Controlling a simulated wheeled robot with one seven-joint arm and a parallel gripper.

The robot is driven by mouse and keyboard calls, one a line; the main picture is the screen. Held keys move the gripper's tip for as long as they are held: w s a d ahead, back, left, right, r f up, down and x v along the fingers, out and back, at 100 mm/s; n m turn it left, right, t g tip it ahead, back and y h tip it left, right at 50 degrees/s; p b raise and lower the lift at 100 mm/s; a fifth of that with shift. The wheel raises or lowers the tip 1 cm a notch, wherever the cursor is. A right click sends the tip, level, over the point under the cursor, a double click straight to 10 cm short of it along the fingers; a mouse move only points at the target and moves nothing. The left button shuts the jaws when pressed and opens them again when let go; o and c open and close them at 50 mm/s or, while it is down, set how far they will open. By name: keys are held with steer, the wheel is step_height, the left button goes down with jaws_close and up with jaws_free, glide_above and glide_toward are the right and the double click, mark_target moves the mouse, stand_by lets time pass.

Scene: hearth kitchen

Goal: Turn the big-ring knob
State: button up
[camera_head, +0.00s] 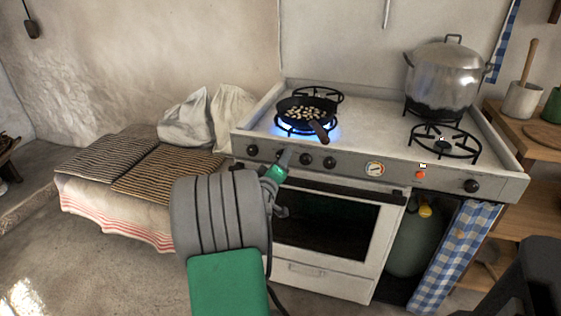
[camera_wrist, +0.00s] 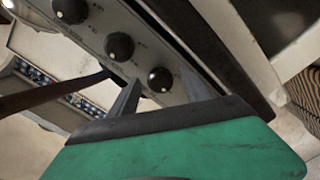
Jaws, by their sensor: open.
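The stove's front panel carries a row of black knobs; the leftmost knob (camera_head: 252,150) shows at the left end, and two more knobs (camera_head: 305,159) (camera_head: 330,163) show right of my gripper. Another knob (camera_head: 471,186) sits at the far right. I cannot tell from marks which is the big-ring knob. My gripper (camera_head: 285,158) is open at the left part of the panel and covers some of it. In the wrist view, a knob (camera_wrist: 160,80) lies ahead between the fingers of my gripper (camera_wrist: 163,94); contact is unclear. Two more knobs (camera_wrist: 119,47) (camera_wrist: 71,10) line up beyond it.
A black pan (camera_head: 300,108) of pale pieces sits over a blue flame on the front left burner, its handle (camera_head: 319,131) reaching over the panel. A steel pot (camera_head: 444,76) stands at back right. The oven handle bar runs below the knobs. A cushioned bench (camera_head: 100,185) is left.

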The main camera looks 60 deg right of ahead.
steer(key=shift+a, duration=0.1)
steer(key=s+a, duration=0.1)
steer(key=a, duration=0.6)
steer(key=shift+a, duration=0.25)
steer(key=shift+s, duration=0.1)
